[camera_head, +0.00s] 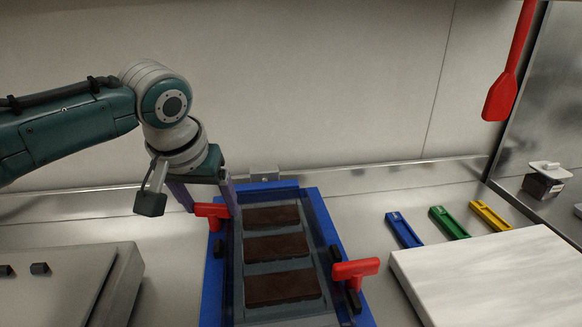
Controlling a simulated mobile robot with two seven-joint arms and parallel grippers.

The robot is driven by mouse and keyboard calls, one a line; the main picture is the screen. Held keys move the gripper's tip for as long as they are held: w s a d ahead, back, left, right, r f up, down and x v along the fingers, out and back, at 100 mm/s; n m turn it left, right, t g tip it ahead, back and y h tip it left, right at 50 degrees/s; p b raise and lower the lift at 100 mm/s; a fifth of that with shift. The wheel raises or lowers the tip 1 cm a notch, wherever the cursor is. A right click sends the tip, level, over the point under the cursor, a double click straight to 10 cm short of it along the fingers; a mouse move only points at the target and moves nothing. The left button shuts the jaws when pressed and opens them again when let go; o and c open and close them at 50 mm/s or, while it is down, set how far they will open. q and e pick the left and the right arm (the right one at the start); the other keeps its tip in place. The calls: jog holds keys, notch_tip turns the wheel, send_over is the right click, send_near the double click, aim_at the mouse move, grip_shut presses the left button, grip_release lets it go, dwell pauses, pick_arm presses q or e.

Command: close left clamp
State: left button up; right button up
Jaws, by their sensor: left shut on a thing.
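A blue-framed mould (208,310) lies on the counter with chocolate bars in its cavities. The left clamp's red handle (211,211) sits on the mould's left side. My left gripper (213,213) points down over that side and is shut on the red handle; its fingers partly hide the handle. The right clamp's red handle (355,269) sits on the mould's right side, apart from my gripper. My right gripper is not in view.
A white board (490,275) lies at the right. Blue (404,230), green (449,222) and yellow (490,215) trays lie behind it. A red spatula (502,95) hangs at upper right. A grey metal box (60,285) stands at the left.

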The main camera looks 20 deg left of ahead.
pick_arm(q)
jog(key=shift+d+r+n+p, duration=0.15)
jog(key=shift+r+n+p, duration=0.2)
jog(key=shift+n+p, duration=0.35)
jog(key=shift+f+n+y, duration=0.1)
jog(key=shift+n+y, duration=0.3)
jog(key=shift+n, duration=0.1)
jog(key=shift+w+f+n+g+p, duration=0.1)
jog(key=shift+n+g+p, duration=0.2)
jog(key=shift+n, duration=0.2)
jog(key=shift+f, duration=0.15)
jog(key=shift+y, duration=0.3)
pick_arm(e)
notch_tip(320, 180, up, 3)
